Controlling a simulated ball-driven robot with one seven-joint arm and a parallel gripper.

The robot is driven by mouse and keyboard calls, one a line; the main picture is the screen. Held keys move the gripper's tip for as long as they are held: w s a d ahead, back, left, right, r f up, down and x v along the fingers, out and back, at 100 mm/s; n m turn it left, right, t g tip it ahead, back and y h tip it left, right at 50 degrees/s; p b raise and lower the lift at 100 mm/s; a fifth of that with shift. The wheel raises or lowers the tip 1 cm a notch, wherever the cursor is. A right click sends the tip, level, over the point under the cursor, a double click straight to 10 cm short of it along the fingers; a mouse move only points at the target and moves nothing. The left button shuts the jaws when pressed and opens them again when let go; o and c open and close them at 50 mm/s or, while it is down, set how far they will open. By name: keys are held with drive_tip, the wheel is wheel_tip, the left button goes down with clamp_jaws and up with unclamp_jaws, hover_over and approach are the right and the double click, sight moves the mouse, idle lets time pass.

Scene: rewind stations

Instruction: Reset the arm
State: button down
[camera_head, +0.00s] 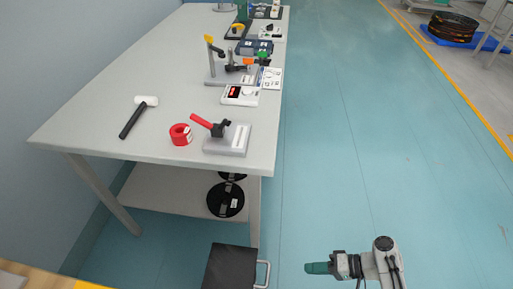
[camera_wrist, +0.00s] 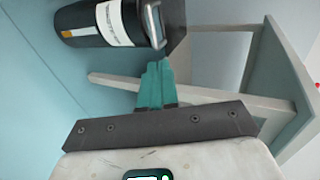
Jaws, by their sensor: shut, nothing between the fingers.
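My arm reaches out low over the blue floor at the bottom right of the head view. My gripper (camera_head: 317,268) points left there, with its teal fingers together. In the wrist view the teal fingers of my gripper (camera_wrist: 158,68) are also closed against each other, with nothing between them. The gripper is clear of the table and touches nothing that I can see.
A long grey table (camera_head: 100,112) holds a hammer (camera_head: 138,117), a red tape roll (camera_head: 181,134) and a red-handled clamp (camera_head: 222,139). A black case (camera_head: 230,266) stands left of my gripper. Open floor (camera_head: 350,150) lies right of the table.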

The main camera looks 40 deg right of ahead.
drive_tip(key=s+a+r+n+g+h+p, duration=0.1)
drive_tip(key=r+n+g+h+p, duration=0.3)
drive_tip(key=r, duration=0.6)
drive_tip(key=s+a+r+n+g+h+p, duration=0.2)
drive_tip(key=r+n+g+h+p, duration=0.2)
drive_tip(key=r, duration=0.7)
drive_tip(key=shift+s+a+r+n+h, duration=0.2)
drive_tip(key=shift+a+n+h, duration=0.1)
drive_tip(key=shift+h, duration=0.3)
